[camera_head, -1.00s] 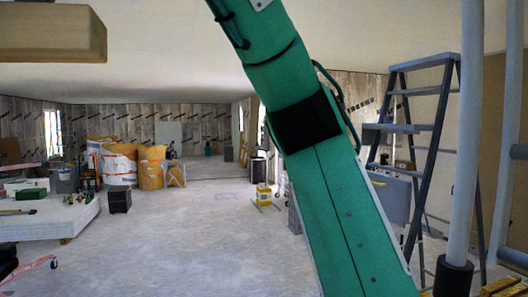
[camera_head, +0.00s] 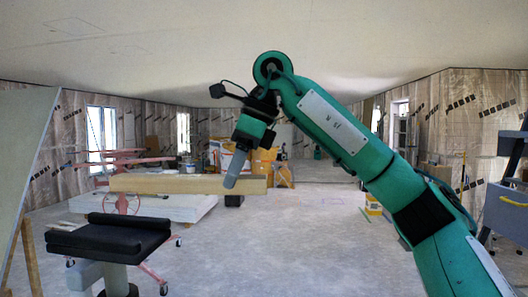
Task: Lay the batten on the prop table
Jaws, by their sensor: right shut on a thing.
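The batten (camera_head: 170,184) is a pale, straight wooden beam, held level in the air left of the picture's middle. My right gripper (camera_head: 232,180) comes down from above and is shut on the batten near its right end. The prop table, as I take it, is a black padded top (camera_head: 110,236) on a grey post at lower left. In the picture the batten's left part is above this top, with a gap between them. How far apart they are in depth is hard to tell. My left gripper is not in view.
A red wheeled lift frame (camera_head: 122,204) stands behind the padded top, its wheeled legs reaching right. A low stack of white boards (camera_head: 180,207) lies beyond. A large leaning panel (camera_head: 22,150) is at far left. Yellow-orange sacks (camera_head: 268,168) stand far back. The middle floor is clear.

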